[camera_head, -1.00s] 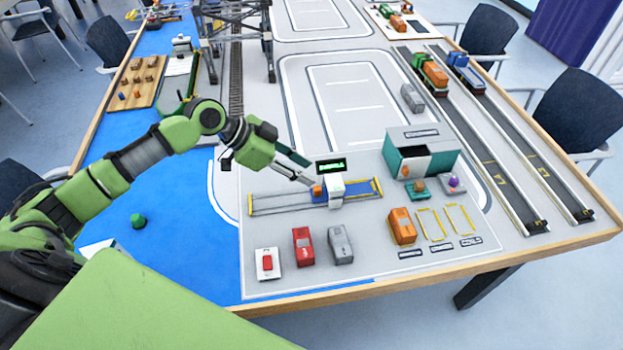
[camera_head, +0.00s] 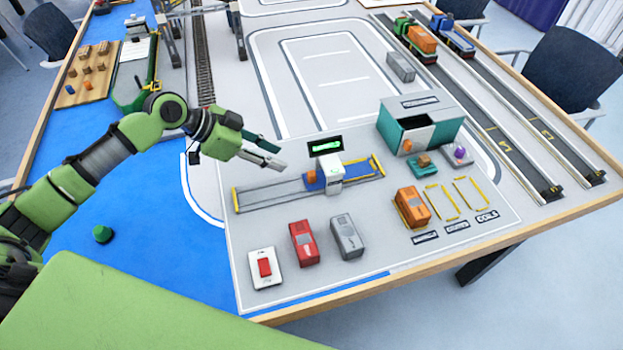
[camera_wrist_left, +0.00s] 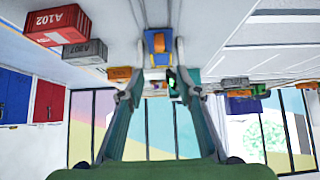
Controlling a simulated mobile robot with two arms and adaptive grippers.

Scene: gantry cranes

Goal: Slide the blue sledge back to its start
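The blue sledge (camera_head: 314,187) with its orange block (camera_head: 310,177) sits on a rail track (camera_head: 270,195), at the left foot of a white gate (camera_head: 329,172). Blue surface also shows to the right of the gate, near the track's yellow right end. My left gripper (camera_head: 281,158) is open and empty, up and to the left of the orange block and apart from it. In the left wrist view, the orange block (camera_wrist_left: 158,43) appears between the two spread fingertips, beyond them. My right gripper is not in view.
A small display (camera_head: 325,146) with green marks stands behind the gate. A red switch (camera_head: 265,268), a red container (camera_head: 304,243) and a grey container (camera_head: 347,236) stand in front of the track. A teal shed (camera_head: 420,125) is at right. The track's left part is clear.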

